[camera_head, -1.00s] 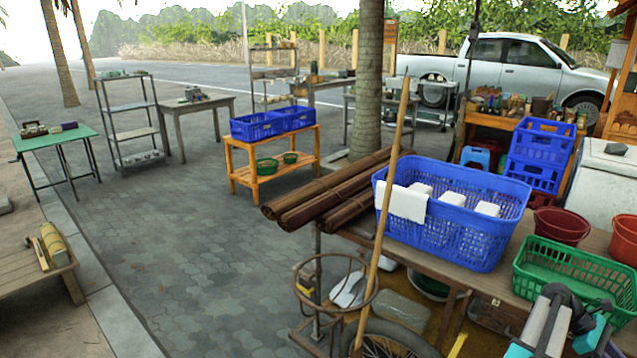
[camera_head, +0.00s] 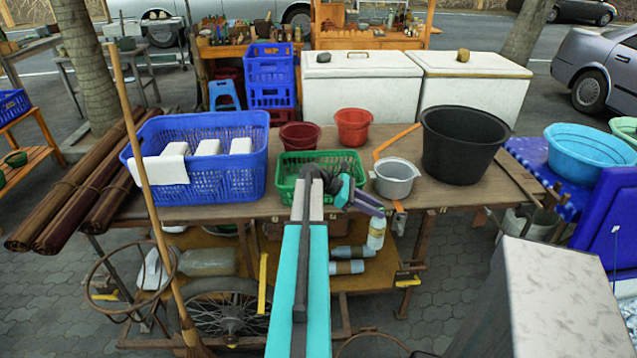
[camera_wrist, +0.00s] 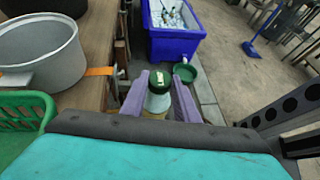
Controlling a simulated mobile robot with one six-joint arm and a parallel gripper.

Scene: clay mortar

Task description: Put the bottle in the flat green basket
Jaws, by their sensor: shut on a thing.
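The bottle (camera_head: 376,234) is pale with a yellowish lower part, and hangs upright below my gripper (camera_head: 372,203) in front of the table's front edge. In the wrist view, its dark green cap and shoulder (camera_wrist: 158,94) sit between the two purple fingers of my gripper (camera_wrist: 160,98), which is shut on it. The flat green basket (camera_head: 287,168) stands on the table, left of the held bottle and partly hidden by my arm. Its corner also shows at the left of the wrist view (camera_wrist: 40,100).
A grey pot (camera_head: 395,182) and a large black tub (camera_head: 462,150) stand right of the basket. A blue basket (camera_head: 235,180) with white containers is to its left. Red buckets (camera_head: 353,127) stand behind. Bottles (camera_head: 347,267) lie on the lower shelf. A wooden pole (camera_head: 150,190) leans at left.

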